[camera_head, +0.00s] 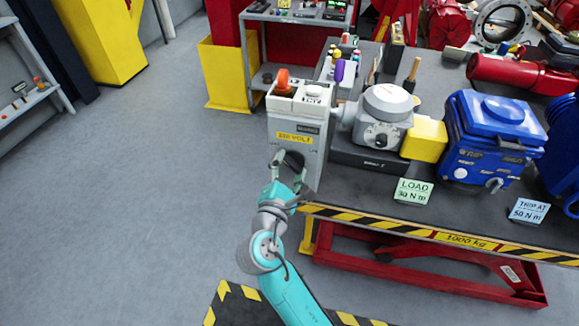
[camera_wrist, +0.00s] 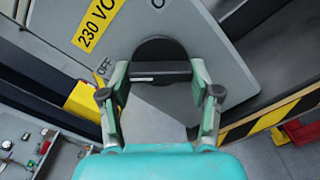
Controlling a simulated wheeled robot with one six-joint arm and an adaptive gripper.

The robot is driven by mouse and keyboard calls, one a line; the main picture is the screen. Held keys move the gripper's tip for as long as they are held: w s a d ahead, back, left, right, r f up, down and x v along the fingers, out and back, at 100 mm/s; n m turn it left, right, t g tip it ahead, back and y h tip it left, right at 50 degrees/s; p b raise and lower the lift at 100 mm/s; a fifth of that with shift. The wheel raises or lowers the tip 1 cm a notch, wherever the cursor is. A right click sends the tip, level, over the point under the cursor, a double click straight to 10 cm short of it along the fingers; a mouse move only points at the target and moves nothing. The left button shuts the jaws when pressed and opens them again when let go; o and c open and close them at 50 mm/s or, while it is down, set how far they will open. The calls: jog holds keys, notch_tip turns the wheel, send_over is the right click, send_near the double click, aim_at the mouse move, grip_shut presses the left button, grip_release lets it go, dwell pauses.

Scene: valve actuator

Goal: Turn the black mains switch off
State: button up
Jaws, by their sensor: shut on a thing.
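The black mains switch (camera_wrist: 162,50) is a round black disc with a bar handle, on the front of a grey box (camera_head: 312,160) marked with a yellow 230 VOLT label (camera_wrist: 99,24). My gripper (camera_head: 284,168) is at the switch, low on the front of the box. In the wrist view my gripper (camera_wrist: 159,76) has one finger at each end of the black bar and is shut on it. An OFF mark shows left of the disc, and part of another mark shows above it. The lower part of the disc is partly hidden by the bar and gripper.
A grey actuator (camera_head: 382,118) with a yellow block (camera_head: 425,139) and a blue unit (camera_head: 492,140) stand to the right on the dark table. The floor at left is clear.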

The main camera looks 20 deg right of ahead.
jog(key=o, duration=1.1)
jog(key=shift+o, duration=0.2)
jog(key=v, duration=1.2)
